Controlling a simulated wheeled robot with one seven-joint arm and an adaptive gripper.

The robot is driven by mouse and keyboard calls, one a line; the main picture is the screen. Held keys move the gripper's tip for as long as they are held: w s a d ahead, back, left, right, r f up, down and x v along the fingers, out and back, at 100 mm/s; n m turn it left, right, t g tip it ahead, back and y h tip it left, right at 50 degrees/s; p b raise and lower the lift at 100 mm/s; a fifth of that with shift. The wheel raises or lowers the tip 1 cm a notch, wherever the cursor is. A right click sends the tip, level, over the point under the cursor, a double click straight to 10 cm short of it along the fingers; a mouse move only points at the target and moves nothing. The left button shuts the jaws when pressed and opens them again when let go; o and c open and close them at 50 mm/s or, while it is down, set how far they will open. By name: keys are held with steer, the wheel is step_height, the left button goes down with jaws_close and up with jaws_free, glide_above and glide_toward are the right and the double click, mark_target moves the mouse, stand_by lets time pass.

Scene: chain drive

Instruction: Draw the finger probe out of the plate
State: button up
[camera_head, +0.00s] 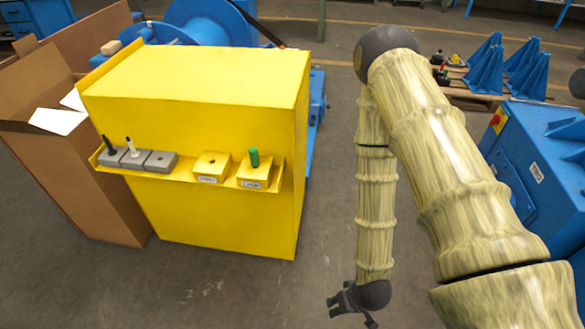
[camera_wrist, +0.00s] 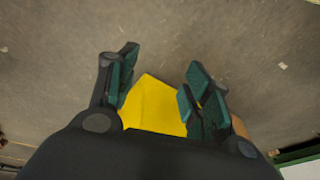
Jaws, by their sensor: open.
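On the yellow cabinet's front shelf (camera_head: 190,171), a black pin (camera_head: 107,144) and a white pin (camera_head: 130,147) stand upright in grey blocks at the left. A third grey block (camera_head: 161,162) beside them has an empty hole. To the right are a labelled yellow block (camera_head: 210,167) with a hole and another labelled yellow block (camera_head: 255,176) holding a green peg (camera_head: 254,157). Labels are too small to read, and I cannot tell which piece is the finger probe. My gripper (camera_head: 350,308) hangs low, right of the cabinet, apart from these pieces. Its fingers are open and empty in the wrist view (camera_wrist: 160,82).
The yellow cabinet (camera_head: 200,85) stands beside an open cardboard box (camera_head: 115,195). A blue drum (camera_head: 205,22) is behind it. A blue machine (camera_head: 535,150) and blue stands (camera_head: 520,65) are at the right. The floor between cabinet and arm is clear.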

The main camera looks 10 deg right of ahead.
steer(key=w+a+r+n+t+y+b, duration=0.1)
steer(key=w+a+t+y+b, duration=0.15)
steer(key=w, duration=0.85)
steer(key=n+t+y+b, duration=0.7)
steer(key=t+y+b, duration=0.1)
glide_toward(257, 152)
steer(key=x, duration=1.1)
steer(key=shift+w+a+r, duration=0.1)
steer(key=shift+a+r, duration=0.05)
steer(key=shift+a, duration=0.15)
steer(key=shift+c, duration=0.4)
jaws_close()
